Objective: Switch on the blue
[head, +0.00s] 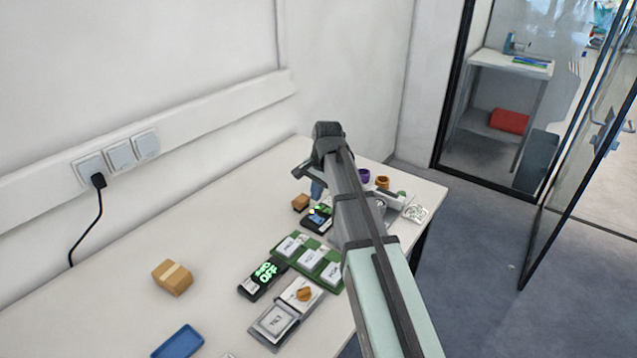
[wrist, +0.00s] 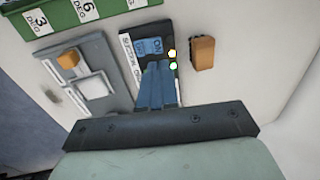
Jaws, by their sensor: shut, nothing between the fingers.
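A black switch box (wrist: 152,45) with a blue panel (wrist: 150,47) and white lettering along its side lies under my gripper in the wrist view. A yellow and a green light show at its right edge. In the head view a black box with a green glow (head: 317,219) lies just below my gripper (head: 317,190). My gripper's blue fingers (wrist: 157,70) are shut and empty. They overlap the lower part of the box in the wrist view; whether they touch it I cannot tell. The fingers hide part of the box.
Another black box with green "OFF" letters (head: 265,276) lies nearer, beside a green board of white blocks (head: 305,256) and a grey unit with an orange knob (head: 303,294). A brown block (wrist: 202,53) stands right of the switch box. A cardboard box (head: 172,277) and blue tray (head: 178,341) lie left.

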